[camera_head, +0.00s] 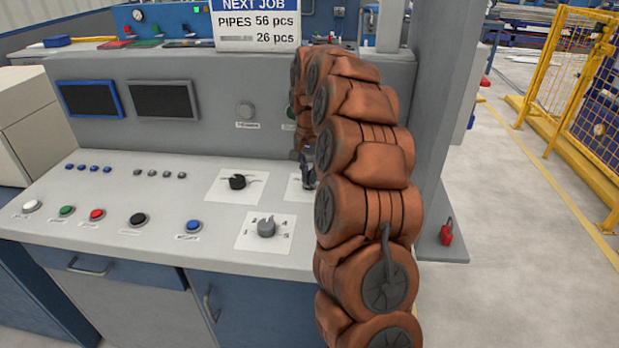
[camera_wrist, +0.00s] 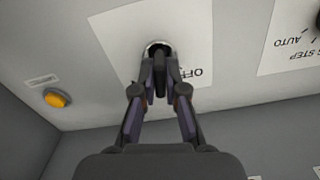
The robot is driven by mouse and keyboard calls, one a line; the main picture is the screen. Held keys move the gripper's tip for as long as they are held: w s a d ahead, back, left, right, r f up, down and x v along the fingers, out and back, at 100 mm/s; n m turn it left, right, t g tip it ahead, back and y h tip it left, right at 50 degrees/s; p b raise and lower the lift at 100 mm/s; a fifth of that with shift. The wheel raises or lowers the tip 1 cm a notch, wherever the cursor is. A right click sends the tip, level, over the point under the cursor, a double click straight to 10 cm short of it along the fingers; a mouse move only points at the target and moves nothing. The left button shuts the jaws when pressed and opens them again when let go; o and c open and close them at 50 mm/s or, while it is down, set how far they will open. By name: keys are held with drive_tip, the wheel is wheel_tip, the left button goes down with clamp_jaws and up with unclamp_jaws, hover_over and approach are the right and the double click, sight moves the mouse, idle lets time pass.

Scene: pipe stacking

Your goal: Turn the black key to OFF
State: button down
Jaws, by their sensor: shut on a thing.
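In the wrist view, the black key (camera_wrist: 160,75) stands in a round metal lock on a white plate (camera_wrist: 120,40). My gripper (camera_wrist: 159,82) is shut on the key, one finger on each side. The printed word OFF, partly covered, shows on the plate just right of the fingers. The fingers hide part of the key and other markings, so I cannot tell its exact turn. In the head view, my gripper (camera_head: 308,167) is mostly hidden behind my orange arm. The plate's left part (camera_head: 297,190) shows beside it; the key cannot be made out there.
A black selector knob (camera_head: 237,182) and a grey numbered dial (camera_head: 266,228) sit left of the key plate on the console. Several coloured buttons line the console's front. A yellow button (camera_wrist: 57,98) is left of the key in the wrist view. A grey post (camera_head: 445,110) stands right.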

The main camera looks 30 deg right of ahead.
sight(309, 172)
drive_tip(key=n+b, duration=0.1)
drive_tip(key=n, duration=0.4)
drive_tip(key=shift+n, duration=0.3)
drive_tip(key=n, duration=0.5)
drive_tip(key=shift+n, duration=0.4)
drive_tip(key=c, duration=1.2)
unclamp_jaws()
drive_tip(key=shift+r, duration=0.1)
drive_tip(key=shift+r, duration=5.9)
